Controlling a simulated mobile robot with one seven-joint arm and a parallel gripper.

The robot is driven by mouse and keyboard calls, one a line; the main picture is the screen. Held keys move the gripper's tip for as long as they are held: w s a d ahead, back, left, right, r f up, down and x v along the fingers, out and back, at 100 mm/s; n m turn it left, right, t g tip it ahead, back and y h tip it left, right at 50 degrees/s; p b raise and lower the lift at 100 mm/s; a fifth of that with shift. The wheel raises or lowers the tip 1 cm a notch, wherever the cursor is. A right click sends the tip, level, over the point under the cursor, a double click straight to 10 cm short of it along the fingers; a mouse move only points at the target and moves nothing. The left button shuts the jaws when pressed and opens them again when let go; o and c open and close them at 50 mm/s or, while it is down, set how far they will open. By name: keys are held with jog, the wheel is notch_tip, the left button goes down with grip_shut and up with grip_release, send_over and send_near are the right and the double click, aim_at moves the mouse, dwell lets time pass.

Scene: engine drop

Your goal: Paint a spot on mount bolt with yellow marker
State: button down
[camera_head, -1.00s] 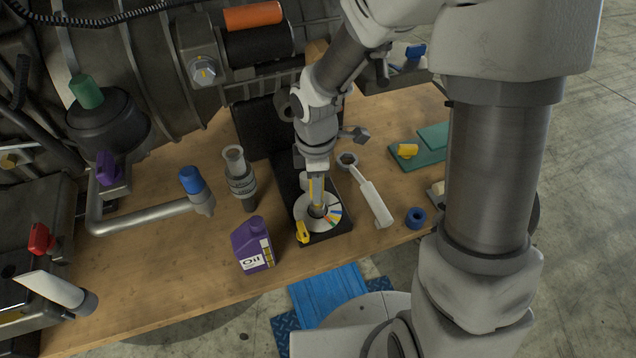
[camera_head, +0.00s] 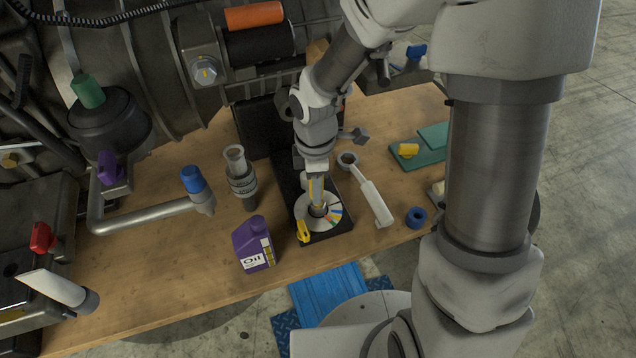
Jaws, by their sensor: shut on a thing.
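My gripper (camera_head: 317,199) points down at the middle of a pale round disc (camera_head: 333,222) with coloured segments on its right side. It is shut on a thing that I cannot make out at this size. A yellow strip shows beside the fingers. A yellow piece (camera_head: 303,231) stands at the disc's lower left edge; I cannot tell whether it is the marker. A hex bolt head (camera_head: 205,71) faces out from the engine at upper left, well away from my gripper. I cannot tell whether it is the mount bolt.
The disc lies on a black tray (camera_head: 334,236) on the wooden table (camera_head: 190,285). Free wood shows at the front left.

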jog(key=shift+w+d, duration=0.1)
jog(key=shift+d, duration=0.05)
jog(key=shift+w+d, duration=0.2)
jog(key=shift+d, duration=0.1)
jog(key=shift+s+a, duration=0.1)
jog(key=shift+a, duration=0.05)
jog(key=shift+s+a, duration=0.2)
jog(key=shift+a, duration=0.1)
notch_tip(320, 180, up, 7)
jog(key=p, duration=0.6)
jog(key=shift+r+p, duration=0.1)
jog(key=shift+p, duration=0.25)
